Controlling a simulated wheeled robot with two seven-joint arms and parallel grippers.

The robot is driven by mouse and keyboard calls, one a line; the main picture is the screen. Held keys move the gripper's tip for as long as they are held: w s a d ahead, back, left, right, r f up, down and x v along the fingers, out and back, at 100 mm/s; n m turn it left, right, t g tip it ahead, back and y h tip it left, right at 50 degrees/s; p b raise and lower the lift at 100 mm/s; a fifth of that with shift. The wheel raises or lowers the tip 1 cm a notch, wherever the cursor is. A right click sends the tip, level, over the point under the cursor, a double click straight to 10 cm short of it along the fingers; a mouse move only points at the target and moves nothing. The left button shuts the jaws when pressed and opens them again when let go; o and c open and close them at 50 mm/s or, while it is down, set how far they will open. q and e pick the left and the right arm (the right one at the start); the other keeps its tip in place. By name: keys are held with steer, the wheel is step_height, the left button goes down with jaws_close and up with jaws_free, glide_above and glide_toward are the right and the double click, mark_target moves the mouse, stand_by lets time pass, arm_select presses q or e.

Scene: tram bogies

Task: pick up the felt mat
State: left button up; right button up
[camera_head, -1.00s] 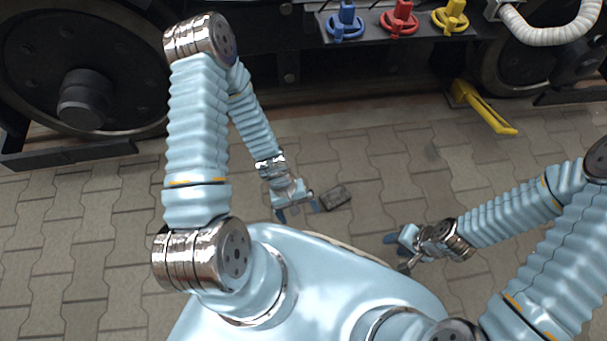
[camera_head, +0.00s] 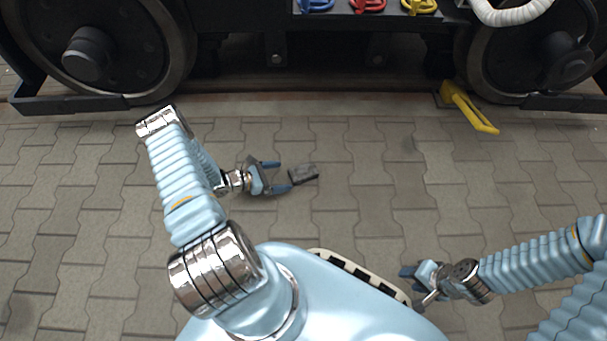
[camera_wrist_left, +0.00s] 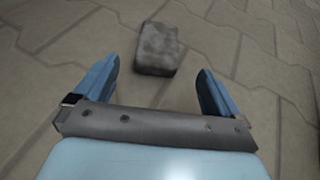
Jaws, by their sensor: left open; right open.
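The felt mat (camera_head: 303,174) is a small dark grey block-like piece lying on the paving in the head view. It also shows in the left wrist view (camera_wrist_left: 158,49), just beyond the fingertips and a little left of the middle between them. My left gripper (camera_head: 279,175) is open and empty, its blue fingers pointing at the mat from the left, a short gap away. In the left wrist view its two fingers (camera_wrist_left: 159,75) stand wide apart. My right gripper (camera_head: 405,283) is low at the right of my base, well away from the mat, and looks empty.
A rail vehicle's bogie with large dark wheels (camera_head: 100,50) stands along the back. A yellow wheel chock (camera_head: 468,107) lies at the back right. Blue (camera_head: 316,5), red (camera_head: 367,5) and yellow (camera_head: 419,5) valve handles sit at the top. The paving around the mat is clear.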

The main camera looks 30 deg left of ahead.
mark_target(298, 173)
arm_select(q)
steer(key=x, duration=0.3)
steer(key=shift+w+d+f, duration=0.1)
steer(key=shift+w+f, duration=0.05)
steer(key=shift+w, duration=0.1)
steer(key=b+x, duration=0.1)
steer(key=x, duration=0.4)
steer(key=shift+w+b, duration=0.15)
steer(key=shift+b, duration=0.2)
steer(key=c, duration=1.1)
